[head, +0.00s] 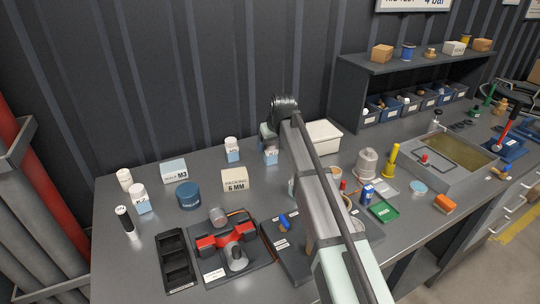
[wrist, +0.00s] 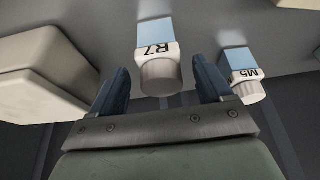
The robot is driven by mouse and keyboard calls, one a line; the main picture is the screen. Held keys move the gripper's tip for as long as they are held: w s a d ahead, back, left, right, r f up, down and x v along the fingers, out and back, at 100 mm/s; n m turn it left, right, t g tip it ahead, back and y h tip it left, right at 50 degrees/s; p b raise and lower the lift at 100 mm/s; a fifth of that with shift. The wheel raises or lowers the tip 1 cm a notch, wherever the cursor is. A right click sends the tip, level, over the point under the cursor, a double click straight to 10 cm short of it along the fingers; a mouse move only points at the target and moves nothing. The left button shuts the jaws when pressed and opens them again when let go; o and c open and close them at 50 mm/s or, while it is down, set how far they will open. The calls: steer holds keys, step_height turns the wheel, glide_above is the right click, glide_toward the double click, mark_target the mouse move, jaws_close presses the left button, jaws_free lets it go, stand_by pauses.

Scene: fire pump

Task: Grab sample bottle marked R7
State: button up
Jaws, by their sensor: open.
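The R7 bottle (wrist: 154,38) has a pale blue body, a white band marked R7 and a grey-white cap. In the wrist view it appears cap-down between the two dark blue fingers of my gripper (wrist: 158,68). The fingers are open, with a gap on each side of the cap. In the head view the bottle (head: 271,156) stands upright on the bench below my gripper, partly covered by it. A similar bottle marked M5 (wrist: 244,76) stands beside it, outside the fingers; it also shows in the head view (head: 232,151).
A cream box (wrist: 40,75) lies close on the other side of R7, also in the head view (head: 322,137). A packing box (head: 235,181), a blue round tin (head: 188,196) and other bottles (head: 139,198) stand to the left. The corrugated wall is behind.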

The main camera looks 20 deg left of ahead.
mark_target(270, 150)
steer(key=x, duration=0.3)
steer(key=shift+s+f, duration=0.15)
steer(key=shift+f, duration=0.2)
steer(key=c, duration=1.1)
steer(key=shift+c, duration=0.2)
